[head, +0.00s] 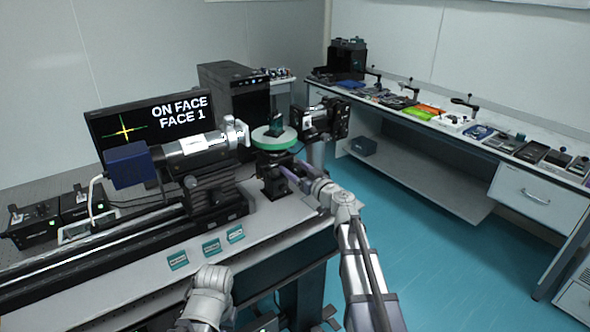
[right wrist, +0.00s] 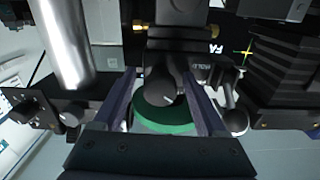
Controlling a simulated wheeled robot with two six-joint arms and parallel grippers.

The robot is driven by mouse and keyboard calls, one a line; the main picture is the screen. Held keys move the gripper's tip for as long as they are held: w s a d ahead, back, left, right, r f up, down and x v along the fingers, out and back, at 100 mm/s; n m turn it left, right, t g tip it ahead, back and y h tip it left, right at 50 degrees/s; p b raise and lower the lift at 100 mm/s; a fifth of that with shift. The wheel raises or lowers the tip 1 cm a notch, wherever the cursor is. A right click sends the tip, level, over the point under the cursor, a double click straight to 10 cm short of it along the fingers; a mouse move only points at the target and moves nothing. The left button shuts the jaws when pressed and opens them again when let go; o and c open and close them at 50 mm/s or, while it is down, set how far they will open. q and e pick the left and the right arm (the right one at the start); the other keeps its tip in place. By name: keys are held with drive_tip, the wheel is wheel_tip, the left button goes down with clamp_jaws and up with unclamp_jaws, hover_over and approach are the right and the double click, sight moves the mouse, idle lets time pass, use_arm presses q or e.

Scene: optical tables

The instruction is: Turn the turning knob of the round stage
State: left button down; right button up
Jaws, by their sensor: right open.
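The round stage (head: 272,138) has a green rim and stands on a dark mount at the table's right end, with a small dark piece on top. Its green ring also shows in the right wrist view (right wrist: 165,124). A dark round knob with a pale mark (right wrist: 167,95) shows in front of that ring. My right gripper (head: 284,172) is low at the stage's right side. In the right wrist view its two fingers (right wrist: 162,100) are apart, one on each side of the knob; contact is not clear. My left gripper does not show.
A grey-white tube instrument (head: 195,147) lies left of the stage, and a black device (head: 328,118) stands to its right. A monitor (head: 150,120) reads "ON FACE FACE 1". Several teal labels (head: 211,246) line the front edge. A side bench (head: 430,125) stands beyond open floor.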

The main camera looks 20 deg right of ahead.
clamp_jaws()
idle(0.6)
